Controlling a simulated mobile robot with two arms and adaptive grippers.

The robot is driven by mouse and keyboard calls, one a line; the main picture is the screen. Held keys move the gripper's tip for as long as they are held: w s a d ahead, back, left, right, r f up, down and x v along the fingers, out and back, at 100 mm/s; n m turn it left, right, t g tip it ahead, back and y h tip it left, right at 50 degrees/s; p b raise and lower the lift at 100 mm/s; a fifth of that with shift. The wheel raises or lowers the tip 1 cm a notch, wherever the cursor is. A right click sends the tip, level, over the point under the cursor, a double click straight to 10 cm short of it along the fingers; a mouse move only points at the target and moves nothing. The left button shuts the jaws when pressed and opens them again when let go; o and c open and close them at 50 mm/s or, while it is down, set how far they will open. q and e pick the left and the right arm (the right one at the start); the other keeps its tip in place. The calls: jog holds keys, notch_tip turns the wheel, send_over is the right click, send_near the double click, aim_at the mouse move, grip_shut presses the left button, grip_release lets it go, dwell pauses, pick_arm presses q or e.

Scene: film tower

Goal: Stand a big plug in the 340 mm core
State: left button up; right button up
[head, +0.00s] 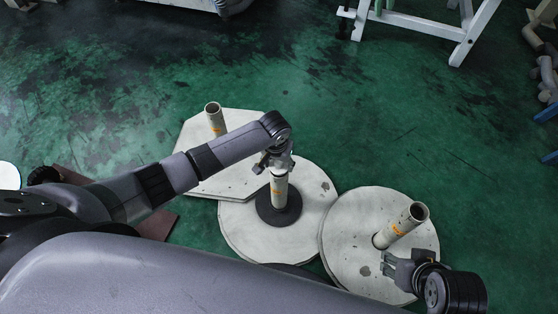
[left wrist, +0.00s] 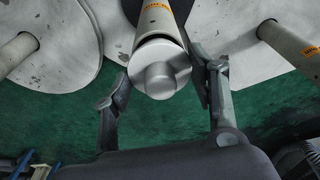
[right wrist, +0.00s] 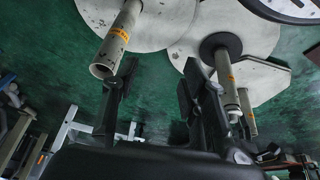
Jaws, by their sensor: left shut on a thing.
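My left gripper (head: 273,164) is over the top of the middle core (head: 279,188), a pale upright tube with an orange label. In the left wrist view its fingers are shut on a grey plug (left wrist: 161,77), at the core's mouth. How deep the plug sits in the core is not clear. A second core (head: 401,226) stands open-topped on the right disc, and a third core (head: 214,118) stands open-topped at the back left. The labels are too small to read. My right gripper (head: 390,264) is open and empty beside the right core; its fingers are apart in the right wrist view (right wrist: 155,88).
The middle core rises from a black ring (head: 264,210) on a pale round board (head: 238,232). The right board (head: 345,222) and the back-left board (head: 245,120) lie close by. A white trestle (head: 410,22) stands at the back. Green floor between is clear.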

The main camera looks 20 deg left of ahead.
pick_arm(q)
jog(key=shift+f, duration=0.2)
pick_arm(e)
jog(key=shift+w, duration=0.25)
pick_arm(q)
jog(key=shift+f, duration=0.15)
pick_arm(e)
jog(key=shift+w+a+r+t, duration=0.1)
jog(key=shift+w+t, duration=0.2)
pick_arm(q)
jog(key=shift+f, duration=0.2)
pick_arm(e)
jog(key=shift+w, duration=0.3)
pick_arm(q)
jog(key=shift+f+b, duration=0.3)
pick_arm(e)
jog(key=shift+w+a+r+t, duration=0.15)
jog(key=shift+w+a+t, duration=0.05)
jog(key=shift+w+t, duration=0.25)
pick_arm(q)
jog(key=o, duration=1.2)
pick_arm(e)
jog(key=shift+w+a, duration=0.1)
jog(key=shift+a, duration=0.05)
pick_arm(q)
notch_tip(320, 180, up, 12)
jog(key=s, duration=0.2)
jog(key=shift+w, duration=0.1)
